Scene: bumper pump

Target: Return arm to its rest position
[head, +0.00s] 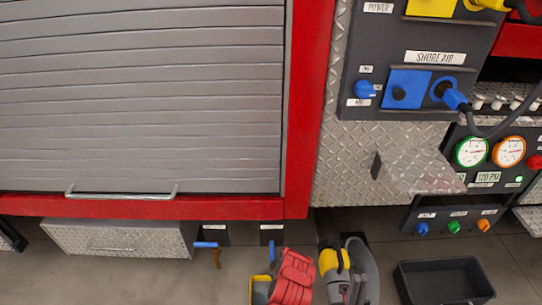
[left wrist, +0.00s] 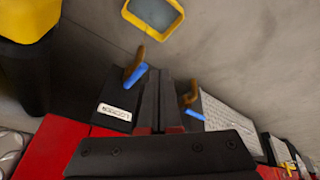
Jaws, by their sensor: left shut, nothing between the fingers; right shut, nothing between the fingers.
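My left gripper (left wrist: 160,95) shows in the left wrist view as two dark fingers closed together, with nothing between them. It points towards the strip below the red frame, between two blue-tipped hooks (left wrist: 135,75). In the head view I cannot make out the left gripper.
A grey roller shutter (head: 140,100) in a red frame (head: 305,110) fills the left. The shore air panel (head: 434,57), a diamond-plate ledge (head: 420,170) and gauges (head: 472,151) stand right. A black tray (head: 445,282) lies on the floor. A red item (head: 290,278) is at the bottom.

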